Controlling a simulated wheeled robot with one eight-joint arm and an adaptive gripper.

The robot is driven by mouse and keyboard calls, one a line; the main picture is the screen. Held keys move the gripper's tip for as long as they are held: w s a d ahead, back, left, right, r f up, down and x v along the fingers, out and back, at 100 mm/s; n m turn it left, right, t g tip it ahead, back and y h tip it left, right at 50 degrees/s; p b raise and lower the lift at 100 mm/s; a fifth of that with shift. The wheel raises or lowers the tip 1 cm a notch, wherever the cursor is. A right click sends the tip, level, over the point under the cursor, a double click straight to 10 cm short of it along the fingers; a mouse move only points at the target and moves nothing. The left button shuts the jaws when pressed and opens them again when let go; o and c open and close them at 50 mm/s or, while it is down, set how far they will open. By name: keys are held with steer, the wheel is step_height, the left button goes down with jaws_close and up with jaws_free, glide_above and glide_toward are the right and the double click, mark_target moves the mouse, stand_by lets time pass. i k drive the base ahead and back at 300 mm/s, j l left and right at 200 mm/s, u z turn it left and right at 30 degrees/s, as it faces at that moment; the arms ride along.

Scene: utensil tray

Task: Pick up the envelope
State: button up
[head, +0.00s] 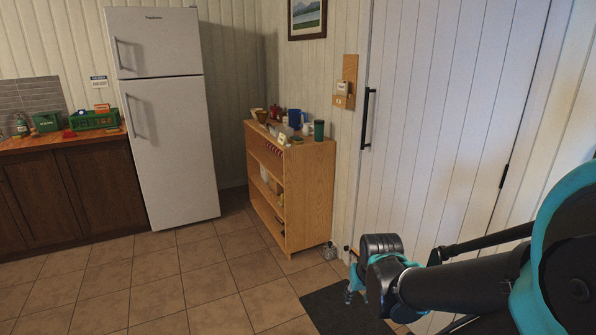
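I cannot make out an envelope for certain in the head view. Small items crowd the top of the wooden shelf unit (311,190), too small to tell whether one of them is an envelope. My arm reaches in from the right edge. My gripper (350,292), with teal parts, hangs low in front of the door, to the right of the shelf unit's base. It is small and partly hidden by my own wrist, so its opening cannot be judged. No object can be made out in it.
A white fridge (172,110) stands left of the shelf unit. A dark wooden counter (75,190) at the far left holds a green crate (95,121). A white door (440,120) is behind my arm, with a dark mat (335,312) below. The tiled floor in front is clear.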

mark_target(341, 86)
steer(key=i, duration=2.05)
